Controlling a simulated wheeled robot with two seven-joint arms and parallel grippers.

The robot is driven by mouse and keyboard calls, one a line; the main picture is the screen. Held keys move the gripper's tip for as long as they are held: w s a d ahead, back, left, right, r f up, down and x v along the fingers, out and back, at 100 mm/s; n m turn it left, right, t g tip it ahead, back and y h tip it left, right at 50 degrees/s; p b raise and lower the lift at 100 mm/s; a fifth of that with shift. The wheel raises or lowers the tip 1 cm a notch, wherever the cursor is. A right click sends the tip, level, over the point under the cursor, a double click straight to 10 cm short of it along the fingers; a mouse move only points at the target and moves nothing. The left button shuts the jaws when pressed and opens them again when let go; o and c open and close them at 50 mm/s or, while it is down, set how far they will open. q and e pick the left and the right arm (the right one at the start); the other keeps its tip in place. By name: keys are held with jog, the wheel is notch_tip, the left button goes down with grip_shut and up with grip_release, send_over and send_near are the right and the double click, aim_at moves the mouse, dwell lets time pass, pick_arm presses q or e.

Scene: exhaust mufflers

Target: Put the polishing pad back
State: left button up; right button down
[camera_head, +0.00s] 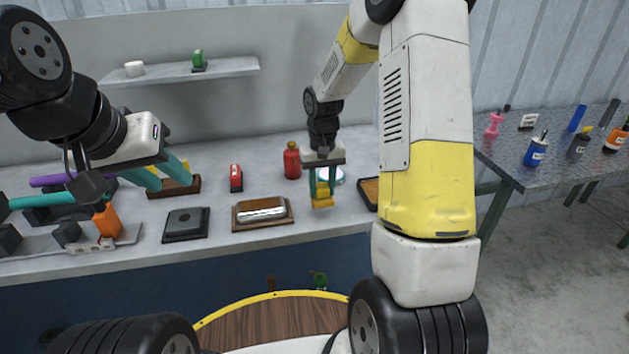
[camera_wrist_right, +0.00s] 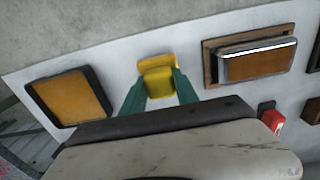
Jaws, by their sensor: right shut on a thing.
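The yellow block that looks like the polishing pad (camera_head: 322,199) is between the green fingers of my right gripper (camera_head: 324,182). In the right wrist view the pad (camera_wrist_right: 158,80) shows between the fingertips of the shut right gripper (camera_wrist_right: 160,90), over the pale counter. Whether it touches the counter is hard to tell. A black-rimmed tray with an orange-brown inside (camera_head: 368,193) lies just right of the pad, partly hidden by my arm; it also shows at the left of the right wrist view (camera_wrist_right: 33,90). My left gripper (camera_head: 168,179) is open and empty above the counter's left part.
A wooden tray with a silver-edged piece (camera_head: 237,221) lies left of the pad. A black plate (camera_head: 186,224) lies further left. A red bottle (camera_head: 292,161) and a small red item (camera_head: 236,178) stand behind. A side table (camera_head: 560,180) with bottles is at the right.

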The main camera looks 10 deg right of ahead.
aim_at(324, 194)
jog(key=shift+w+d+f, duration=0.1)
jog(key=shift+w+d, duration=0.4)
jog(key=shift+w, duration=0.25)
jog(key=shift+f, duration=1.75)
jog(key=shift+f, duration=0.15)
jog(key=c, duration=0.9)
grip_release()
